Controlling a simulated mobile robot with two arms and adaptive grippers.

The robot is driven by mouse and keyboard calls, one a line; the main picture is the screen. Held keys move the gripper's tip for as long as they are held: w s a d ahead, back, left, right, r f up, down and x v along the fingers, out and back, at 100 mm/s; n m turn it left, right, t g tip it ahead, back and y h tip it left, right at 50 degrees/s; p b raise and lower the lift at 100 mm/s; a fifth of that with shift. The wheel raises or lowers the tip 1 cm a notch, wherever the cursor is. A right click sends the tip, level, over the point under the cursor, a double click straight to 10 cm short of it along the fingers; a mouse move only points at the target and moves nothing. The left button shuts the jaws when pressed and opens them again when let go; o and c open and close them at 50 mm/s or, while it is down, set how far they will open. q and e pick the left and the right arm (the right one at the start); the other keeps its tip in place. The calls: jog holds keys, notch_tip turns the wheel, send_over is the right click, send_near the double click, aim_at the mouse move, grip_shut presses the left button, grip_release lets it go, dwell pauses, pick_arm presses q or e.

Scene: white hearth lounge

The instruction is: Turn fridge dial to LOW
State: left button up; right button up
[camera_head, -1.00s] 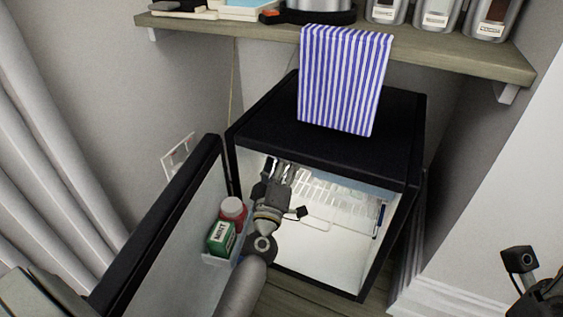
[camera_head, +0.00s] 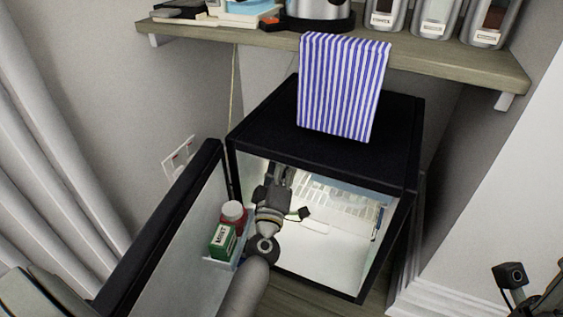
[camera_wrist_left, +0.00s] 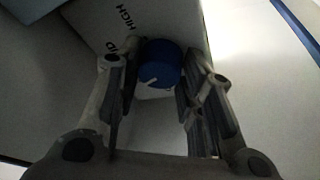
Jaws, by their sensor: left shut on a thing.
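The black mini fridge (camera_head: 330,130) stands with its door (camera_head: 175,235) swung open to the left. My left gripper (camera_head: 276,172) reaches inside near the upper left of the lit interior. In the left wrist view, the blue dial (camera_wrist_left: 160,64) sits on a pale panel (camera_wrist_left: 160,20) between the fingers of my left gripper (camera_wrist_left: 158,72), which is shut on it. A white pointer mark on the dial points down and left in that view. "HIGH" and a partly covered "ID" show on the panel; no LOW label is visible. The dial is hidden in the head view.
A green box (camera_head: 222,240) and a red bottle with a white cap (camera_head: 233,214) sit in the door shelf, close beside my left arm. A wooden shelf (camera_head: 420,65) with canisters is above.

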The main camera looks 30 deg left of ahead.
pick_arm(q)
jog(key=shift+n, duration=0.3)
jog(key=o, duration=1)
jog(key=v, duration=1.2)
jog(key=shift+d, duration=0.15)
